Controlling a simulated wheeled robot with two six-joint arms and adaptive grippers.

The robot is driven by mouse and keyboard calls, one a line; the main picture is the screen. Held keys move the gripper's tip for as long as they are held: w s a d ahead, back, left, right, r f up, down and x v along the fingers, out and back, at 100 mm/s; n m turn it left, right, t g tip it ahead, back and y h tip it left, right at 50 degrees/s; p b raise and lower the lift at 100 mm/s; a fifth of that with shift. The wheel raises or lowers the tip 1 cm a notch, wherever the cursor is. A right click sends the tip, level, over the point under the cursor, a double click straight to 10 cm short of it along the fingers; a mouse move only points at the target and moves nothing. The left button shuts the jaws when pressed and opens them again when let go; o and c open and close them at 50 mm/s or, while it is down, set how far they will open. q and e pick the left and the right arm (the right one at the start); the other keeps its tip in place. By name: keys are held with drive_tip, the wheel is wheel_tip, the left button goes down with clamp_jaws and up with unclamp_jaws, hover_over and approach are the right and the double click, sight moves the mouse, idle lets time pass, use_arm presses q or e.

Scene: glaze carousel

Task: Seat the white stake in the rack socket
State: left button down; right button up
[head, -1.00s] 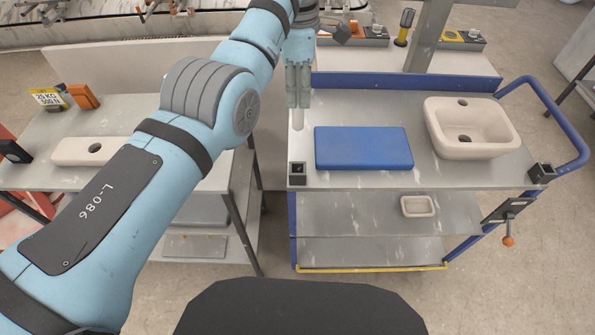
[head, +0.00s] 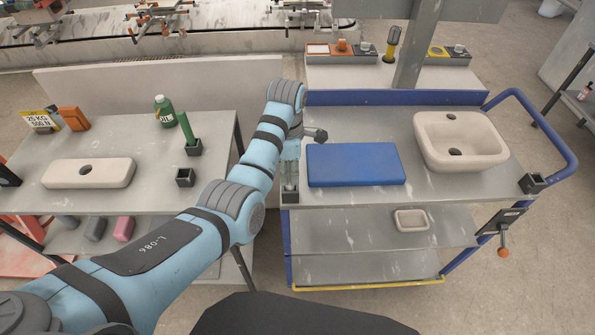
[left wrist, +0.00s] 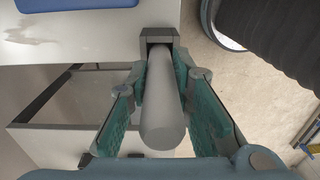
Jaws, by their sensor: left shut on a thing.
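My left gripper (head: 290,158) is shut on the white stake (left wrist: 164,100), with one finger on either side of it in the left wrist view. The stake is a smooth pale cylinder. Its far end meets the mouth of a dark square socket (left wrist: 158,36) and seems to be inside it; the depth cannot be seen. In the head view this socket (head: 289,197) is at the front left corner of the cart top (head: 350,200), right under the gripper, and the fingers hide most of the stake. My right gripper is not in view.
A blue block (head: 355,165) lies right of the gripper, with a cream basin (head: 460,142) beyond it. Another dark socket (head: 532,183) is at the cart's right corner. The left table holds an empty socket (head: 185,178), a green stake (head: 187,128) in a socket, and a bottle (head: 164,112).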

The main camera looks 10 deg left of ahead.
use_arm(q)
drive_tip(key=shift+f, duration=0.3)
drive_tip(key=shift+f, duration=0.1)
drive_tip(key=c, duration=1.4)
unclamp_jaws()
drive_tip(key=shift+c, duration=0.2)
